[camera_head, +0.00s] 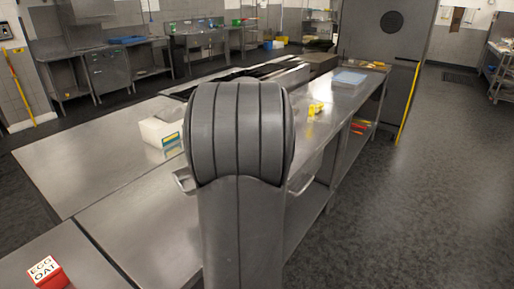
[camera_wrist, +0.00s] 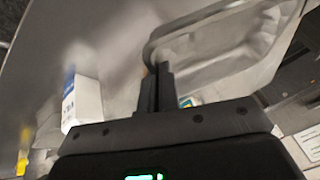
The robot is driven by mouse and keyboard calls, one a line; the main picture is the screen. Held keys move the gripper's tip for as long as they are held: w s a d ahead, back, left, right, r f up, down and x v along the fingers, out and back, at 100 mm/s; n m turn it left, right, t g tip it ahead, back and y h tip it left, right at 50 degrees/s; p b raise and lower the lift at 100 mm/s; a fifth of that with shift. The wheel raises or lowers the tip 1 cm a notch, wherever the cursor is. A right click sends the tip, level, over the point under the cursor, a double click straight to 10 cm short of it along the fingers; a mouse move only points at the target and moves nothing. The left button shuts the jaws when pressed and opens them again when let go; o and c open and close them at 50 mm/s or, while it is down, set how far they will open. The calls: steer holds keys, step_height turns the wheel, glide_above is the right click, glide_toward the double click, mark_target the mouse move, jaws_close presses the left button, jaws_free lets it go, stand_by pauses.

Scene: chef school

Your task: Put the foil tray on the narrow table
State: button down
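The foil tray (camera_wrist: 215,50) is a shiny silver, shallow tray in the upper right of the wrist view. My gripper (camera_wrist: 160,72) has its two dark fingers close together at the tray's near left rim, and they look shut on that rim. In the head view my arm hides the gripper and most of the tray. A silver edge of the tray (camera_head: 183,180) shows left of my arm, above a steel worktop (camera_head: 140,225). Which of the steel tables is the narrow one I cannot tell.
A white carton (camera_head: 158,134) stands on the worktop left of my arm. A red and white box (camera_head: 46,271) sits at the lower left. Yellow items (camera_head: 315,108) and a pale blue tray (camera_head: 349,78) lie farther along. Open floor (camera_head: 435,190) is at right.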

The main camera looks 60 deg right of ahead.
steer(key=w+f, duration=0.2)
steer(key=w+a+f, duration=0.1)
steer(key=w+f, duration=0.3)
steer(key=w, duration=0.1)
steer(key=shift+a+f, duration=0.35)
steer(key=shift+f, duration=0.05)
steer(key=shift+w+f, duration=0.15)
steer(key=shift+f, duration=1.9)
steer(key=shift+f, duration=0.15)
steer(key=c, duration=1.7)
jaws_free()
